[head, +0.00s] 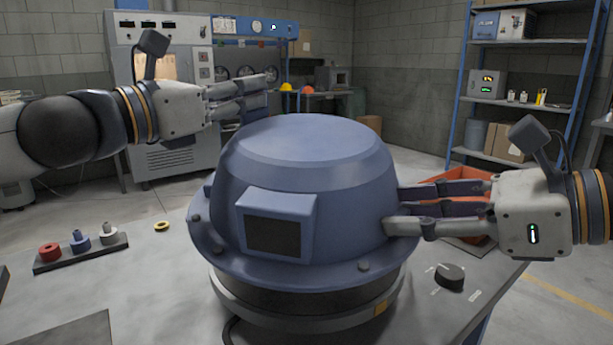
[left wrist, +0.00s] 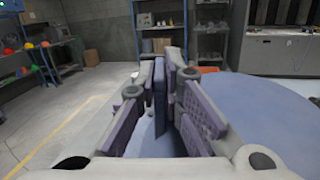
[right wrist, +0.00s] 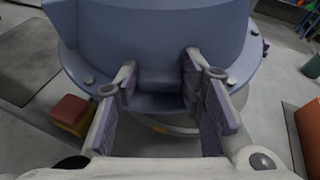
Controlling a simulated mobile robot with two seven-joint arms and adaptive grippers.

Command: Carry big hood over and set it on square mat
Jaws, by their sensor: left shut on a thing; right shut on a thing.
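The big hood (head: 300,170), a blue dome with a wide flange and a dark window box, is upright over a dark round base (head: 310,302). I cannot tell whether its flange touches the base. My right gripper (head: 392,210) is shut on the hood's right side; the right wrist view shows a blue lug (right wrist: 160,86) between its fingers. My left gripper (head: 272,90) is at the upper left behind the dome, shut on a thin blue plate (left wrist: 160,95) that seems part of the hood. A dark flat patch (head: 75,330), possibly the square mat, shows at the bottom left.
A rack (head: 80,254) with red, blue and grey spools and a yellow ring (head: 162,226) lie left of the hood. A black knob (head: 450,276) is on the table's right. An orange bin (head: 452,178) is behind my right gripper. Shelves (head: 530,90) stand behind.

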